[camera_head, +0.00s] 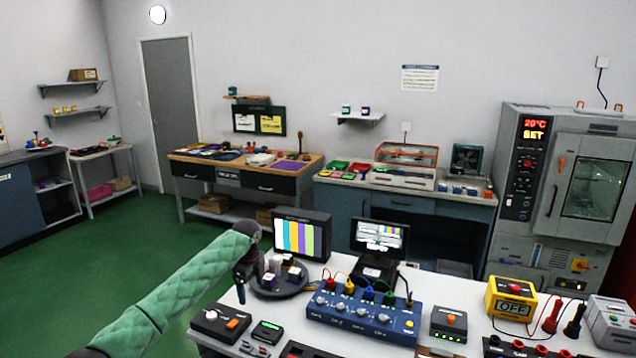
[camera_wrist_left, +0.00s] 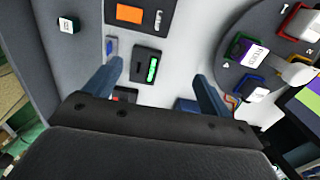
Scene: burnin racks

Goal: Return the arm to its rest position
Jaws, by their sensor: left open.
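My left arm (camera_head: 170,300), in a green quilted sleeve, reaches in from the lower left of the head view. Its gripper (camera_head: 241,289) points down at the left edge of the white bench, beside a round dark carousel (camera_head: 280,291). In the left wrist view the two blue-grey fingers of my left gripper (camera_wrist_left: 158,82) are spread apart. Nothing is held between them. Below them on the bench lies a small dark device with a green display (camera_wrist_left: 152,68). My right gripper does not show.
The carousel (camera_wrist_left: 275,42) holds several small coloured blocks. Green floor (camera_head: 60,270) lies open to the left.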

